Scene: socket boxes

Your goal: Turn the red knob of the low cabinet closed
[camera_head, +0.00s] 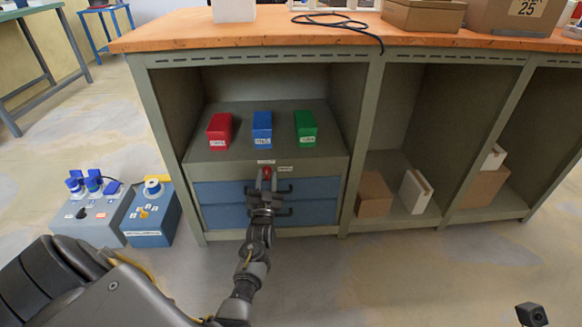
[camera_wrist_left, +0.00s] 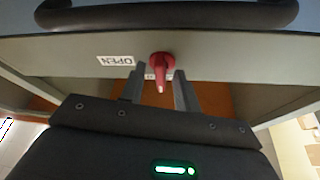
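The low cabinet (camera_head: 328,163) is built into the workbench's left bay and has two blue drawers. Its small red knob (camera_head: 267,172) sits on the grey strip above the drawers. In the left wrist view the red knob (camera_wrist_left: 161,62) has a short handle and stands beside an upside-down OPEN label (camera_wrist_left: 115,60). My left gripper (camera_head: 265,183) is in front of the strip. In the left wrist view its fingers (camera_wrist_left: 160,88) are apart, one on each side of the knob. I cannot tell whether either finger touches it.
Red (camera_head: 219,131), blue (camera_head: 262,130) and green (camera_head: 305,129) boxes stand on the cabinet top. Black drawer handles (camera_head: 284,189) jut out below the knob. Socket boxes (camera_head: 152,214) stand on the floor at left. Cardboard boxes (camera_head: 374,194) sit in the right bays.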

